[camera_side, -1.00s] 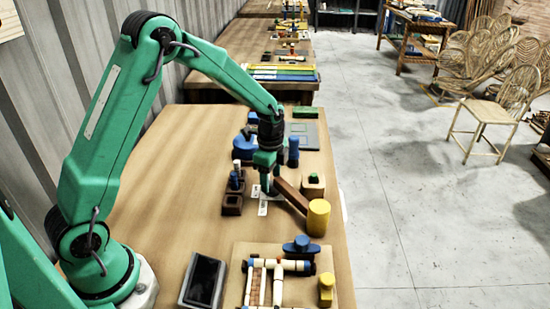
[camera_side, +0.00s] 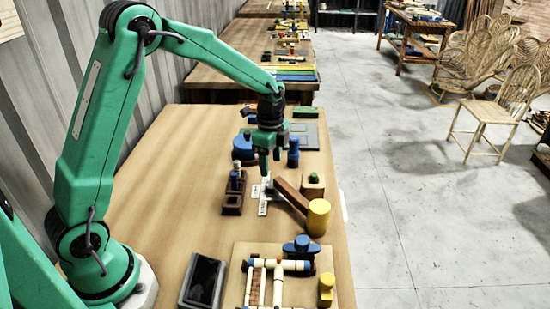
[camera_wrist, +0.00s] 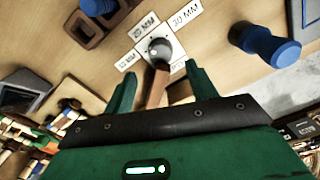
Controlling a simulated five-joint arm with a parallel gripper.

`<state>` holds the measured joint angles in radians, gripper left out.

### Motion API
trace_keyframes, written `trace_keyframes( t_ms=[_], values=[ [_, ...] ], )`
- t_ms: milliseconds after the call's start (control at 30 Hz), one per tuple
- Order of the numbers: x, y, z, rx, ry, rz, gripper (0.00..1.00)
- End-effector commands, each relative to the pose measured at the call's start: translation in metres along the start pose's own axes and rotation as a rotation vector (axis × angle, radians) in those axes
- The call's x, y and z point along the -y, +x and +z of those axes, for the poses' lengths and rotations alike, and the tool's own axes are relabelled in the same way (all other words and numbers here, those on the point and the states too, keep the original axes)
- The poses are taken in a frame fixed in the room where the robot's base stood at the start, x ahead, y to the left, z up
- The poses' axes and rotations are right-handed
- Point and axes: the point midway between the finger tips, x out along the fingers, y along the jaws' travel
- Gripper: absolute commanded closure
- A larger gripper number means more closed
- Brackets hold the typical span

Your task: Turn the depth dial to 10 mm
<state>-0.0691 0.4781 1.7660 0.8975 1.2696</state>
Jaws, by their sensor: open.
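The depth dial (camera_wrist: 160,50) is a small dark round knob on the table, with white cards around it. A light mark shows on its left side. One card (camera_wrist: 145,27) seems to read 20 MM and another (camera_wrist: 186,13) 30 MM. The text on the left card (camera_wrist: 127,60) is too small to read surely. My gripper (camera_wrist: 160,70) is open and empty, its fingers apart on either side below the dial in the wrist view. In the side view my gripper (camera_side: 270,170) hangs above the dial area, clear of the table.
A board with a frame (camera_side: 240,290) is nearer the front. The table's left part is clear.

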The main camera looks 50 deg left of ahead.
Motion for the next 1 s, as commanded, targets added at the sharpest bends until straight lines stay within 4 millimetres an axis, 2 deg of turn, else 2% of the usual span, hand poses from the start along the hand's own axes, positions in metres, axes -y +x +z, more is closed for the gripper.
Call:
trace_keyframes(
  t_ms=[533, 700, 1000],
  values=[
    [0.0018, -0.0050, -0.0007, 0.000, 0.462, 0.000, 0.43],
    [0.0020, -0.0055, -0.0008, 0.000, 0.518, 0.000, 0.43],
    [0.0020, 0.0004, -0.0008, 0.000, 0.518, 0.001, 0.43]
  ],
)
